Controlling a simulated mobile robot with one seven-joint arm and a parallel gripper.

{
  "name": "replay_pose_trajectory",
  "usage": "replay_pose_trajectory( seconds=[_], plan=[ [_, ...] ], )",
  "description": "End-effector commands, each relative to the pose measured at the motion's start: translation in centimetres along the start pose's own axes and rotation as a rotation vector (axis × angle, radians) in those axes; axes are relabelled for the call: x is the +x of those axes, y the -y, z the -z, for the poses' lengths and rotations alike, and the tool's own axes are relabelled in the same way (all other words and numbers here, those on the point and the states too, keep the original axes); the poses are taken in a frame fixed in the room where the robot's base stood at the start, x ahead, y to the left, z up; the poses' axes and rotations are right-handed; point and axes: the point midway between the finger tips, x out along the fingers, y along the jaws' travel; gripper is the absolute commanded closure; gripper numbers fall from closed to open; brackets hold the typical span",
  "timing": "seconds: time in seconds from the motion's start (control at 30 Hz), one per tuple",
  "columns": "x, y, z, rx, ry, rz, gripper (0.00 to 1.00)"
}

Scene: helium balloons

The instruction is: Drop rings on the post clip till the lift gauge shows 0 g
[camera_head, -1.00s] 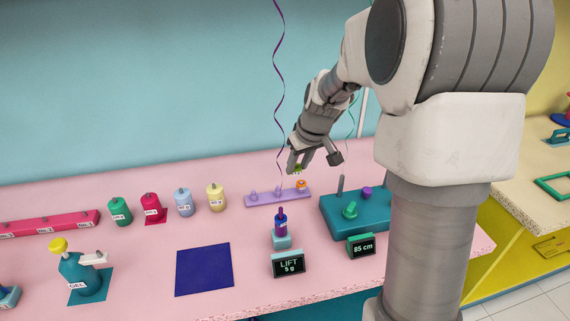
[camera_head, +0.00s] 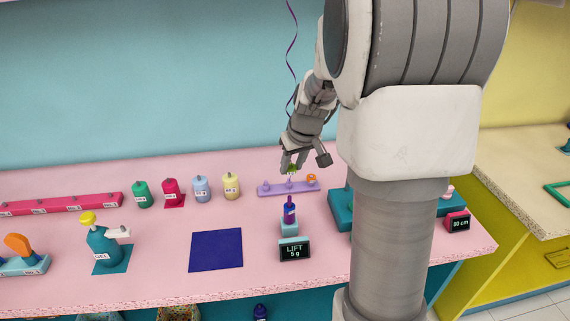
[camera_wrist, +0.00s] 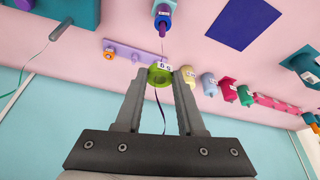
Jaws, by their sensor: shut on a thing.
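My gripper (camera_head: 293,165) is shut on a small green ring (camera_wrist: 160,75), which shows between the fingertips in the wrist view. In the head view the ring (camera_head: 292,170) is above the lilac rack, nearly in line with the post clip. The post clip (camera_head: 289,211) is purple and blue on a light teal block, with a ribbon rising from it; it also shows in the wrist view (camera_wrist: 162,14). I cannot tell whether the ribbon passes through the ring or behind it. The lift gauge (camera_head: 294,250) reads 5 g.
The lilac rack (camera_head: 271,190) has small pegs and an orange ring (camera_head: 312,178) at its right end. Several coloured weights, including a yellow one (camera_head: 231,184), stand left of it. A blue mat (camera_head: 216,250) lies bare. My arm hides part of a teal block (camera_head: 340,210).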

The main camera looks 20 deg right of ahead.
Motion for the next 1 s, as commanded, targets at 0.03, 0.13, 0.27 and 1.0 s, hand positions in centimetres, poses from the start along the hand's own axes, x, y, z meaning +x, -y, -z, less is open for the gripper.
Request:
replay_pose_trajectory(
  seconds=[0.03,0.13,0.27,1.0],
  plan=[
    [0.0,-0.1,0.0,0.003,0.0,-0.001,1.0],
    [0.0,-0.1,-0.1,0.004,0.0,-0.002,1.0],
    [0.0,-0.1,-0.1,0.003,0.0,-0.001,1.0],
    [3.6,-0.1,-1.6,-0.01,0.0,0.001,1.0]
  ],
)
